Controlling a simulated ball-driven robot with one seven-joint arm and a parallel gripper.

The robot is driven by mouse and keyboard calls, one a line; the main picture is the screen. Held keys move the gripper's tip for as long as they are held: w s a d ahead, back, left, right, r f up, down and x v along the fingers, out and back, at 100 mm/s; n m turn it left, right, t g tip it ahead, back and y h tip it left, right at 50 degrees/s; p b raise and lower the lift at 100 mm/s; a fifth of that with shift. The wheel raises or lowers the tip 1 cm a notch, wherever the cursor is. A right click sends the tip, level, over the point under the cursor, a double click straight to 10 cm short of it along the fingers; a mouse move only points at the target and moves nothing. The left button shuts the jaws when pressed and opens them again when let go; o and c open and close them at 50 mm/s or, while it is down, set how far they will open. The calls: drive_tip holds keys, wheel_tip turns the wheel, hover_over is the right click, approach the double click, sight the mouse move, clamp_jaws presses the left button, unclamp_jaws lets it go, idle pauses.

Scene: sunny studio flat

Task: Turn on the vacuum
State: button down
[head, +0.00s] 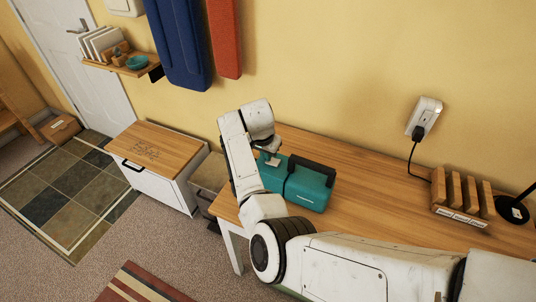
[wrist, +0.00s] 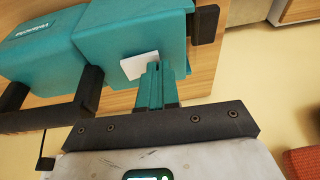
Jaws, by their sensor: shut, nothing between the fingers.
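The vacuum is a teal box-shaped unit (head: 308,190) with a black handle, lying on the wooden table against the wall. In the wrist view its teal body (wrist: 110,35) fills the upper part, with a small white plate (wrist: 138,65) on the side facing my gripper. My gripper (wrist: 154,68) is shut and empty. Its fingertips are at the white plate and cover part of it; I cannot tell whether they touch it. In the head view my gripper (head: 267,155) is at the vacuum's left end, partly hidden by my arm.
The wooden table (head: 380,190) has bare top right of the vacuum. A wooden rack (head: 462,194) and black lamp base (head: 512,210) stand at its right. A black plug is in the wall socket (head: 425,112). A white cabinet (head: 155,160) stands left of the table.

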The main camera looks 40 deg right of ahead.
drive_tip(key=shift+s, duration=0.15)
drive_tip(key=shift+s+d+r+p, duration=0.25)
drive_tip(key=shift+s+p, duration=0.4)
drive_tip(key=shift+p, duration=0.35)
drive_tip(key=shift+w+r+p, duration=0.1)
drive_tip(key=shift+r+p, duration=0.4)
drive_tip(key=shift+r, duration=0.1)
drive_tip(key=w+v, duration=0.2)
drive_tip(key=v, duration=1)
drive_tip(key=shift+w+r, duration=0.35)
